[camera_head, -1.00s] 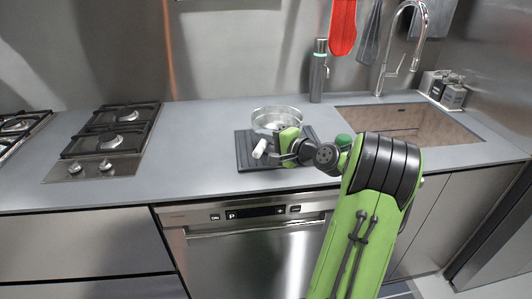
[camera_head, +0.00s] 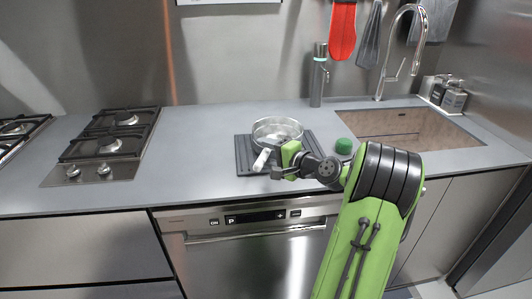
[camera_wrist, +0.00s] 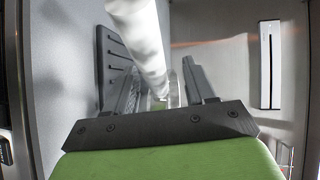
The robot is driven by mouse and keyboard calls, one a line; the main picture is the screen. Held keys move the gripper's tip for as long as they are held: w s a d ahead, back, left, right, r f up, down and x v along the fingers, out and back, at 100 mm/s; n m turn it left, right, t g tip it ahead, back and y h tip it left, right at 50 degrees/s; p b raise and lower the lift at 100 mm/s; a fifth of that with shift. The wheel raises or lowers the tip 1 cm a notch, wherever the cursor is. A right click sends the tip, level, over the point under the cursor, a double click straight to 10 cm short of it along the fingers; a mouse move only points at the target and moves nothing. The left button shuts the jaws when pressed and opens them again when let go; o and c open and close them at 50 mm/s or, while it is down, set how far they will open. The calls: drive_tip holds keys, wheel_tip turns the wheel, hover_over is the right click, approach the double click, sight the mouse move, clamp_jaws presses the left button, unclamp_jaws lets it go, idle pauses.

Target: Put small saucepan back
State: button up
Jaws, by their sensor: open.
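The small saucepan (camera_head: 277,130) is a shiny metal pan standing on a dark ribbed mat (camera_head: 244,155) on the counter. Its pale handle (camera_head: 262,159) points to the front left. My gripper (camera_head: 276,172) is at the front of the pan, close to the handle. In the wrist view the white handle (camera_wrist: 140,40) runs from the top down toward the space between the jaws of my open gripper (camera_wrist: 160,85). I cannot tell whether the jaws touch the handle. The pan's body is mostly hidden in the wrist view.
A gas hob (camera_head: 112,145) is on the left of the counter. A green round item (camera_head: 343,146) sits between the mat and the sink (camera_head: 400,127). A dark bottle (camera_head: 318,75) stands behind. The counter between hob and mat is clear.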

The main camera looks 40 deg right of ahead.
drive_tip(key=a+p+v, duration=0.1)
drive_tip(key=p+v, duration=0.1)
drive_tip(key=v, duration=1)
drive_tip(key=w+a+f+n+g+y, duration=0.1)
drive_tip(key=a+n+g, duration=0.4)
drive_tip(key=a, duration=0.7)
drive_tip(key=w+a+f+n+g+y, duration=0.1)
drive_tip(key=w+a+n+g, duration=0.15)
drive_tip(key=a+n, duration=0.6)
drive_tip(key=s+a+n+g+h, duration=0.1)
drive_tip(key=s+a, duration=0.3)
drive_tip(key=s, duration=0.4)
drive_tip(key=s+a+n+g+h, duration=0.1)
drive_tip(key=s+a+n, duration=0.2)
drive_tip(key=s, duration=0.5)
drive_tip(key=shift+a+r+h+b, duration=0.3)
drive_tip(key=shift+a+h, duration=0.1)
drive_tip(key=shift+a, duration=0.45)
drive_tip(key=shift+g, duration=0.25)
